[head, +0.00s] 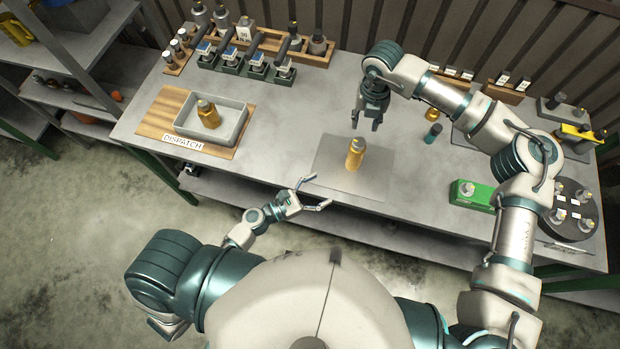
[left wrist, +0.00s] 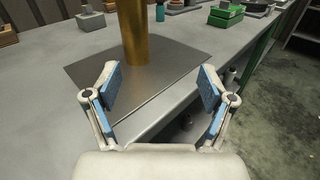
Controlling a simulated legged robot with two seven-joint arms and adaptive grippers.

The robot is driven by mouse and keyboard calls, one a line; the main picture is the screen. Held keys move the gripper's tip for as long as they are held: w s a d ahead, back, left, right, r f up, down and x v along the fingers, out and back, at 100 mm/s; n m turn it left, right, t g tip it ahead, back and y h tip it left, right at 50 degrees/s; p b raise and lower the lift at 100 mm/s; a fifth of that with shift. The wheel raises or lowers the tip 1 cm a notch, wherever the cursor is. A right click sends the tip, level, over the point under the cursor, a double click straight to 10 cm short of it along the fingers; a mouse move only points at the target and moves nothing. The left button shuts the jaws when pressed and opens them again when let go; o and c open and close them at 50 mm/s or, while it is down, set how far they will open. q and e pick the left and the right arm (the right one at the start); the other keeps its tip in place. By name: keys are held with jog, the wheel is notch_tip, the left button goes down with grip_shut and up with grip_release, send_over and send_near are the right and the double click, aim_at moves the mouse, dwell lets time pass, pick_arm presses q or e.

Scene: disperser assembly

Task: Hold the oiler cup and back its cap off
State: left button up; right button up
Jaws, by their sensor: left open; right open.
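A brass oiler cup (head: 355,158) stands upright on a grey plate (head: 335,183) near the table's front edge. Its top, where the cap sits, is small in the head view and out of the left wrist view. My left gripper (head: 318,191) is open and empty at the front edge, apart from the cup. In the left wrist view the cup's body (left wrist: 133,32) stands beyond the open fingers (left wrist: 160,80), left of their middle. My right gripper (head: 367,124) is open and empty, pointing down behind and above the cup.
A green box (head: 470,195) and a dark round stand (head: 572,225) are at the right. Racks line the back. The table between tray and plate is clear.

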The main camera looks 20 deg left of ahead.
aim_at(349, 156)
pick_arm(q)
jog(key=a, duration=0.1)
jog(key=w+a+r+n+y, duration=0.1)
jog(key=shift+w+a+r+t, duration=0.15)
jog(key=shift+a+r+t, duration=0.15)
jog(key=shift+a+t, duration=0.1)
jog(key=shift+w+r+n, duration=0.1)
jog(key=shift+w+n, duration=0.2)
jog(key=x, duration=1.6)
jog(key=shift+w+d, duration=0.2)
jog(key=shift+w, duration=0.15)
grip_shut()
